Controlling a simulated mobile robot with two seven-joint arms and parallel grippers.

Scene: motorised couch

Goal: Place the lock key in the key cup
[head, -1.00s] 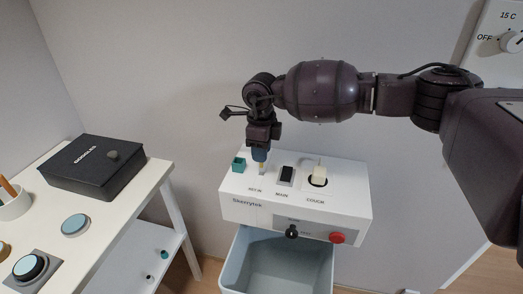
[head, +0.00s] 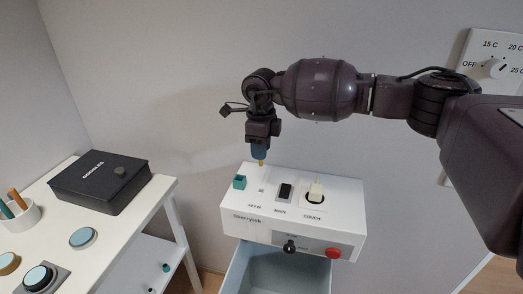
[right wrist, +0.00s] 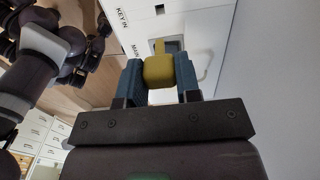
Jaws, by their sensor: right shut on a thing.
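My right gripper (head: 260,155) is above the white control box, pointing down. It is shut on the lock key (head: 262,163), whose yellow head shows between the blue fingers in the right wrist view (right wrist: 159,71). The key hangs above the box top, clear of the small key slot (head: 262,190) by the KEY IN label. A small teal cup (head: 239,182), which looks like the key cup, stands on the box's top left corner, left of the slot. My left gripper is not in the head view.
The box (head: 335,215) also carries a dark switch (head: 285,191), a cream plug (head: 316,190), a black knob (head: 289,246) and a red button (head: 333,253). A grey-blue bin (head: 275,273) is below. A white table with a black box (head: 100,182) stands left.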

